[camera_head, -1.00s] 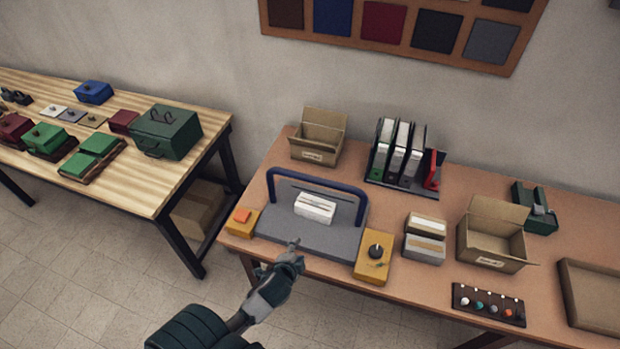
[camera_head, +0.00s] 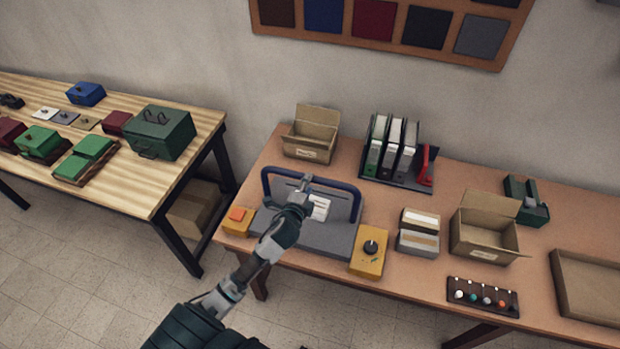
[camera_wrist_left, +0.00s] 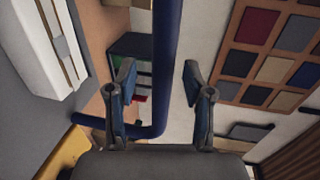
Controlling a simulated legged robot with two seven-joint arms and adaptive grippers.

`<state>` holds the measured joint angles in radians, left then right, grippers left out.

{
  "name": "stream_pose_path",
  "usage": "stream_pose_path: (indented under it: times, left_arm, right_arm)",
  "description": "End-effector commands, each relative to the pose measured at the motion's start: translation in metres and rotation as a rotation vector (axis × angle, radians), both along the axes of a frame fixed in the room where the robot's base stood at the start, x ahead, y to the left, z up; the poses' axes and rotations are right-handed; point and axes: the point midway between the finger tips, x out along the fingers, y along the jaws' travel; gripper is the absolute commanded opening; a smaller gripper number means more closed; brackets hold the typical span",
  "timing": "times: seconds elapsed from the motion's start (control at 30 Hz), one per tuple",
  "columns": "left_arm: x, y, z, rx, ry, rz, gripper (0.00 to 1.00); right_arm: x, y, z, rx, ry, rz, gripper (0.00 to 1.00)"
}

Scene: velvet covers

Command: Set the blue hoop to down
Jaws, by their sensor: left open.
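The blue hoop (camera_head: 341,185) stands raised over the grey base (camera_head: 325,238) on the brown table. A white block (camera_head: 320,208) lies on the base under the hoop, partly hidden by my arm. My left gripper (camera_head: 306,183) is at the hoop's top bar, near its middle. In the left wrist view the fingers of my left gripper (camera_wrist_left: 158,84) are apart, and the bar of the blue hoop (camera_wrist_left: 167,45) runs between them. I cannot tell whether they touch it. My right gripper is not in view.
Binders (camera_head: 390,150) and an open carton (camera_head: 311,138) stand behind. Another carton (camera_head: 484,235) is to the right. A wooden table (camera_head: 150,185) stands at left.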

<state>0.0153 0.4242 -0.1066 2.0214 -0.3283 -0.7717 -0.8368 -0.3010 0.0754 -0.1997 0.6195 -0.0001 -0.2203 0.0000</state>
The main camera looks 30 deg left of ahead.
Motion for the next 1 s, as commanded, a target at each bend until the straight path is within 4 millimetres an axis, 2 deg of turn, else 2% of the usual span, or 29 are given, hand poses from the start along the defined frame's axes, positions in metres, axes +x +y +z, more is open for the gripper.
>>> stream_pose_path:
  times: [0.03,0.2,0.57,0.6,0.8,1.0]
  left_arm:
    - [0.009,0.002,-0.001,-0.001,-0.001,0.0,0.52]
    - [0.028,0.006,-0.006,0.001,0.0,0.001,0.52]
    - [0.034,0.009,-0.007,0.0,0.0,0.0,0.52]
    - [0.034,0.009,-0.007,0.0,0.0,0.0,0.47]
    - [0.033,0.009,-0.008,0.0,0.001,0.0,0.0]
    - [0.033,0.009,-0.009,-0.001,0.004,0.0,0.0]
  right_arm:
    - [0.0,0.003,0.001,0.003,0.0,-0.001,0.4]
    - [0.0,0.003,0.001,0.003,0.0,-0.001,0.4]
    - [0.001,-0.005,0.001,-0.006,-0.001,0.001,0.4]
    - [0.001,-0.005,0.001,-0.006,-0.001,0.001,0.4]
    - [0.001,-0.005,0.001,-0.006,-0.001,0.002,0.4]
    - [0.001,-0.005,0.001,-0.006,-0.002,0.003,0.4]
